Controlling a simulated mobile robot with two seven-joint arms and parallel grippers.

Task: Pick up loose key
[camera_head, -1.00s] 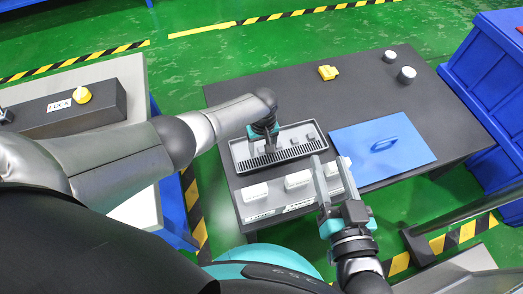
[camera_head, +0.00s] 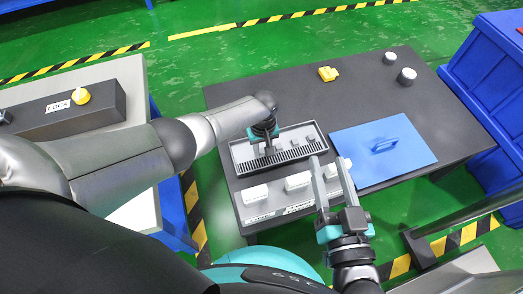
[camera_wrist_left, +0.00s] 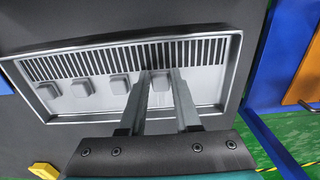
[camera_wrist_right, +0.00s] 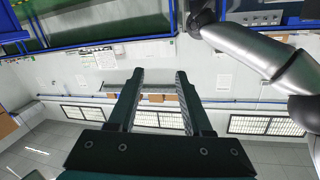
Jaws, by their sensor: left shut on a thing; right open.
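A shallow grey tray (camera_head: 233,152) with a slotted strip along one side lies on the dark table; it also shows in the left wrist view (camera_wrist_left: 225,108). Several small grey blocks, which look like keys, stand in a row in it, such as one block (camera_wrist_left: 120,82). My left gripper (camera_head: 268,151) reaches down into the tray. In the left wrist view its fingers (camera_wrist_left: 160,100) are shut on the grey key (camera_wrist_left: 160,82) at the row's right end, which they partly hide. My right gripper (camera_head: 331,170) is open and empty, above the table's front edge.
A grey strip with white blocks (camera_head: 297,181) lies in front of the tray. A blue panel with a handle (camera_head: 410,155) lies right of it. A yellow piece (camera_head: 328,73) and two white-topped knobs (camera_head: 407,75) stand farther back. Blue crates (camera_head: 490,70) stand at the right.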

